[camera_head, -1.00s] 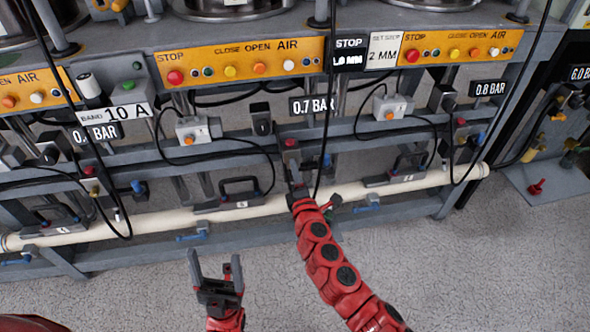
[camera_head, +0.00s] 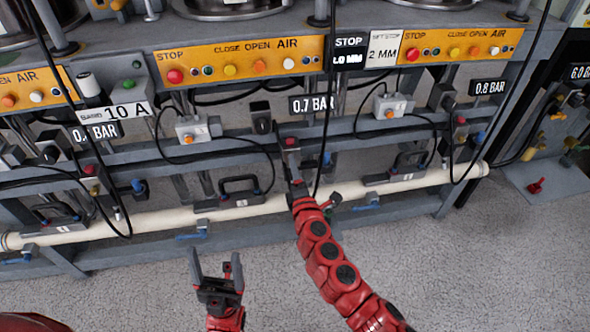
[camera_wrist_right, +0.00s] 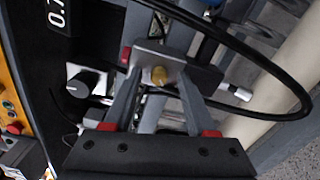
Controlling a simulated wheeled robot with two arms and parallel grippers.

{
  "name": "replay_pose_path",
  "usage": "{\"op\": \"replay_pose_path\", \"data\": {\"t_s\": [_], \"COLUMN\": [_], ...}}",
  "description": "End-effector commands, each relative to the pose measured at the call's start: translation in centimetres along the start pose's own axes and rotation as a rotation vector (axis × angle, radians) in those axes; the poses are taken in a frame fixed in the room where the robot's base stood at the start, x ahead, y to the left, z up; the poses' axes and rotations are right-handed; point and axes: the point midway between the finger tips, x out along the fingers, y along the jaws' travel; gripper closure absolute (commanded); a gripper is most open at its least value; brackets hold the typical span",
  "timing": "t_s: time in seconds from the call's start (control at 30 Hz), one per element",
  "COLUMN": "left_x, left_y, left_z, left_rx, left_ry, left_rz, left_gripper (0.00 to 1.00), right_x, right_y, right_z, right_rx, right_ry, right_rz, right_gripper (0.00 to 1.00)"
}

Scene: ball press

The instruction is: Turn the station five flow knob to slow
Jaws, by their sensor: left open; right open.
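A small brass knob (camera_wrist_right: 158,76) sits on a grey block in the right wrist view. The open fingers of my right gripper (camera_wrist_right: 157,84) reach to either side of it; contact cannot be told. In the head view my right gripper (camera_head: 296,178) reaches the lower rail below the 0.7 BAR display (camera_head: 312,104) and hides the brass knob. A black knob (camera_wrist_right: 83,84) on a pale plate stands left of the fingers in the wrist view. No station five or slow mark is readable. My left gripper (camera_head: 216,270) is open and empty over the floor, apart from the machine.
A black hose (camera_wrist_right: 245,55) arches close over the right gripper. A pale pipe (camera_head: 270,207) runs along the machine's lower front. Black cables hang before the rails. Yellow button panels (camera_head: 240,62) line the upper edge. The grey floor (camera_head: 480,270) in front is clear.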

Motion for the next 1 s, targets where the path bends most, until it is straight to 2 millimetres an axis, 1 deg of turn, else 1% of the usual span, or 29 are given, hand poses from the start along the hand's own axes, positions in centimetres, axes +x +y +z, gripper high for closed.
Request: {"op": "replay_pose_path", "data": {"t_s": [0.13,0.27,0.37,0.7,0.9,1.0], "left_x": [0.1,0.4,0.7,1.2,1.2,1.2], "left_y": [0.0,0.0,0.0,-0.1,-0.1,-0.1], "left_z": [0.0,-0.1,-0.1,-0.2,-0.2,-0.2], "left_rx": [0.000,0.000,0.000,0.000,0.000,0.000], "left_ry": [0.000,0.000,0.000,0.000,0.000,0.000], "left_rz": [0.000,0.000,0.000,0.000,0.000,0.000], "left_gripper": [0.21,0.21,0.21,0.21,0.21,0.21], "right_x": [-0.5,-2.0,-4.1,-12.2,-15.8,-16.7], "right_y": [0.0,0.1,0.1,-0.1,-0.1,-0.1], "right_z": [0.0,0.0,-0.1,0.0,0.0,0.0], "right_rx": [-0.001,-0.001,-0.002,0.000,0.000,0.000], "right_ry": [0.001,0.000,0.004,0.002,0.001,0.000], "right_rz": [0.000,0.001,0.000,-0.003,-0.002,-0.001], "right_gripper": [0.43,0.43,0.43,0.43,0.43,0.43]}}
